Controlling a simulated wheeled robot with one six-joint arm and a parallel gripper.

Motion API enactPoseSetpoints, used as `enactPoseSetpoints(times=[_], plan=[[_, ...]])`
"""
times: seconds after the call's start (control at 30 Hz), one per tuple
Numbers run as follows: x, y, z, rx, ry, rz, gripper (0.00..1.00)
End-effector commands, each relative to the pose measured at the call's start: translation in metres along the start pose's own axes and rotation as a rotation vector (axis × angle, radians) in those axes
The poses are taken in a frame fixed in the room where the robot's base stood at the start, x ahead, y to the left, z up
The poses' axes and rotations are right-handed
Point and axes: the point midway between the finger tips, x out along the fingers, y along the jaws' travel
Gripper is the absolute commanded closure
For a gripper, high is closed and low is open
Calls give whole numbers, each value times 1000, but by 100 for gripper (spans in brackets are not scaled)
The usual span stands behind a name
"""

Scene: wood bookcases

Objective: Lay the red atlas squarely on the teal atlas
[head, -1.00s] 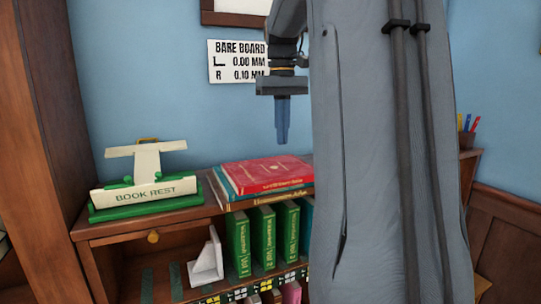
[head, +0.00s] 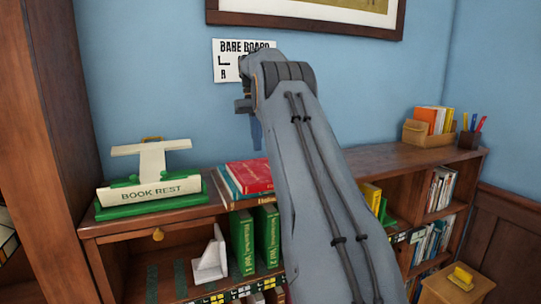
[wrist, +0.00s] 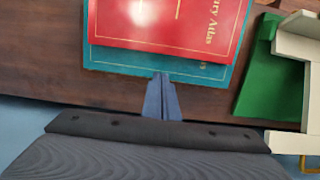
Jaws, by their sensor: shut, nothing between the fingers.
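The red atlas (head: 250,177) lies flat on the teal atlas (head: 228,187) on top of the low bookcase.
A green and cream book rest (head: 150,190) stands left of the atlases. Green volumes (head: 242,242) and a white bookend (head: 210,258) sit on the shelf below. A box of books (head: 430,128) and a pen cup (head: 468,140) stand at the far right. The blue wall is close behind.

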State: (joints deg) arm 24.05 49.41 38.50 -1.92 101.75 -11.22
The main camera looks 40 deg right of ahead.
Motion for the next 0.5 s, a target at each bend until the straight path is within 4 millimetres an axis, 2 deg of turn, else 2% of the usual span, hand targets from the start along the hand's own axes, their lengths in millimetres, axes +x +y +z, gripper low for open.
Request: enactPoseSetpoints(times=[0.5], plan=[[5, 0, 47, 0, 0, 0, 100]])
